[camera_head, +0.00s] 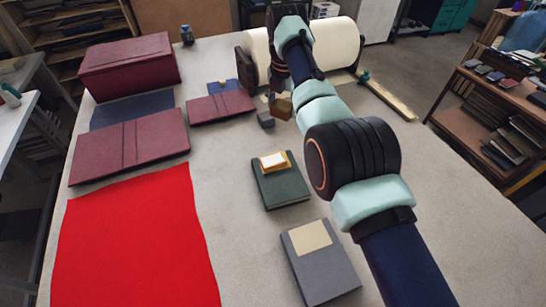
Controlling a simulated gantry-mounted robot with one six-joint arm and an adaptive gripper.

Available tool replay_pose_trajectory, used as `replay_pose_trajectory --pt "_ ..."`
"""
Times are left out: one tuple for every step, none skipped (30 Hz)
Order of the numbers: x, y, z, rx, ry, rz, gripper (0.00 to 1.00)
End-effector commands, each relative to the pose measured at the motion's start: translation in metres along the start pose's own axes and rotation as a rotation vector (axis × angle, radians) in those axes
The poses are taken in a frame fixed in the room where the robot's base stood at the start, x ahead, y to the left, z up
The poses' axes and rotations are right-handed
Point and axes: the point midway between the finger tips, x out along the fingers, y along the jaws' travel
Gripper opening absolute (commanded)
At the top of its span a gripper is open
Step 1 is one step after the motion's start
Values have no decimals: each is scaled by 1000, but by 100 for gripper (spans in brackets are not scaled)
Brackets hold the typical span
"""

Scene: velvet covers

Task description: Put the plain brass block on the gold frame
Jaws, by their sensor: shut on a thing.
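The plain brass block (283,109) is a small dull-gold block near the middle top of the view. My gripper (274,97) is shut on it from above; my arm hides part of the fingers. I cannot tell whether the block touches the table. The gold frame (286,167) is a small gold rim around a cream centre, lying on the dark green book (287,192), nearer the camera than the block.
A small grey block (266,120) sits just left of the brass block. A grey book with a cream label (320,270) lies in front. Red velvet (135,245) and maroon covers (130,146) fill the left. Large cream rolls (335,45) stand behind my gripper.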

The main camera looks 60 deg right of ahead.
Motion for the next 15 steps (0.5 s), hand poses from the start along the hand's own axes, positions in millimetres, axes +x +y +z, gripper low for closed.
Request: replay_pose_trajectory --pt "-8 8 -7 -38 1 0 0" --pt "-9 12 -11 -59 3 -2 0" --pt "-11 16 -14 -80 5 -2 0" --pt "-12 18 -17 -94 6 -2 0" --pt "-12 20 -18 -103 6 -3 0" --pt "-12 21 -20 -112 7 -3 0" --pt "-12 22 -21 -116 7 -3 0" --pt "-12 22 -21 -118 7 -3 0" --pt "-11 22 -21 -119 7 -3 0" --pt "-9 22 -21 -118 8 -3 0" --pt "-5 22 -22 -118 8 -3 0" --pt "2 21 -22 -117 9 -4 0" --pt "9 21 -23 -117 9 -4 0" --pt "17 20 -24 -117 9 -4 0" --pt "29 20 -25 -117 9 -4 0"
